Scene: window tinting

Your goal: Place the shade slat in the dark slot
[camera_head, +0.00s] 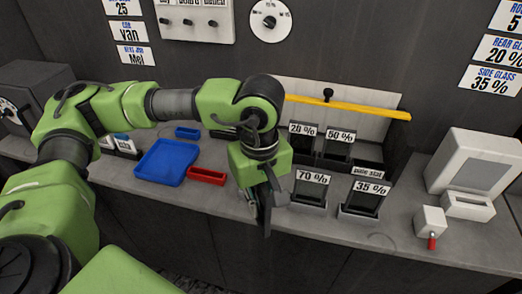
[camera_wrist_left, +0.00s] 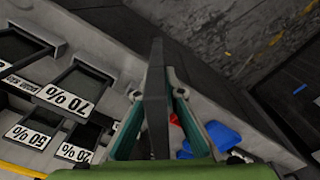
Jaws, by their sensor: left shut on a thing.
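My left gripper (camera_head: 268,196) is shut on a thin dark slat, seen edge-on between the fingers in the left wrist view (camera_wrist_left: 156,95). In the head view the slat (camera_head: 264,217) hangs below the fingers, in front and left of the 70 % holder (camera_head: 311,194). Dark holders stand on the counter: the 35 % holder (camera_head: 359,205) at right, the 20 % (camera_head: 302,147) and 50 % (camera_head: 338,152) holders behind. A small label (camera_head: 368,171) above the 35 % holder is too blurred to read surely. The slat is apart from the holders. My right gripper is out of view.
A blue tray (camera_head: 166,163) and a red tray (camera_head: 207,176) lie left of my gripper. A yellow bar (camera_head: 350,106) runs behind the holders. The counter's front edge is close.

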